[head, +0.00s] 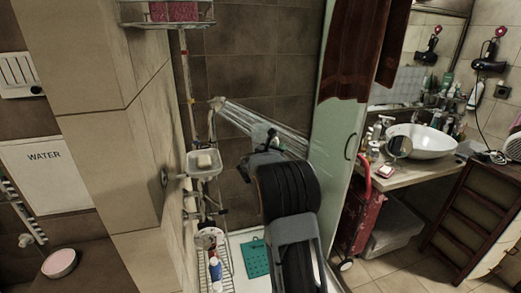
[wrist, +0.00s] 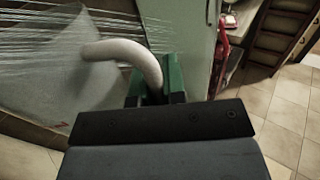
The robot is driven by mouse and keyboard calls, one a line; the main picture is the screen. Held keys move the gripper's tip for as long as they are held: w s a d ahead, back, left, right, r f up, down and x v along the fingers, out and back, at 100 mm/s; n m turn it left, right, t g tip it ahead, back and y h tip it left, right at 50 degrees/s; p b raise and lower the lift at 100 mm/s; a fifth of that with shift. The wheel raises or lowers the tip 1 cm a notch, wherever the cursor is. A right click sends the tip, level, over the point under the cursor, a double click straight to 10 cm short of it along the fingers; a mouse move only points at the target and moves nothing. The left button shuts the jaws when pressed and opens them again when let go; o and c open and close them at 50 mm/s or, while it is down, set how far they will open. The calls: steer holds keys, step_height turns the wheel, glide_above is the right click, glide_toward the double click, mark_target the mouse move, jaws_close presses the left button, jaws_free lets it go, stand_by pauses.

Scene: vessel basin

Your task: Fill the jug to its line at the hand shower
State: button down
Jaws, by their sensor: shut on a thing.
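The hand shower (head: 217,103) hangs on its rail at the wall in the head view. Its water spray (head: 240,115) fans out to the right and down, toward my gripper (head: 270,139). In the wrist view my gripper (wrist: 157,88) is shut on the pale curved handle (wrist: 130,50) of the jug. In the head view the jug is mostly hidden by the spray and my arm. Its line and water level cannot be made out.
A soap dish (head: 203,169) and a wire rack (head: 223,260) stand left of my arm. A teal mat (head: 256,258) lies in the white shower tray. A pale green panel (head: 335,160) is close on the right. A red cart (head: 360,222) and washbasin (head: 425,140) are beyond.

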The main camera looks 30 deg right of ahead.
steer(key=w+p, duration=0.1)
steer(key=w, duration=0.2)
steer(key=w+a+p, duration=0.1)
steer(key=w, duration=0.2)
steer(key=shift+w+a, duration=0.2)
steer(key=shift+w, duration=0.1)
steer(key=w, duration=0.1)
steer(key=w+p, duration=0.1)
steer(key=w, duration=0.1)
steer(key=shift+w+d, duration=0.15)
steer(key=shift+d, duration=0.15)
steer(key=shift+w+a+p, duration=0.4)
steer(key=shift+w+p, duration=0.2)
steer(key=shift+w, duration=0.25)
steer(key=shift+f, duration=0.1)
steer(key=s+d+b, duration=0.2)
steer(key=s+b, duration=0.7)
steer(key=s, duration=0.4)
steer(key=shift+d, duration=0.2)
steer(key=shift+s+a, duration=0.1)
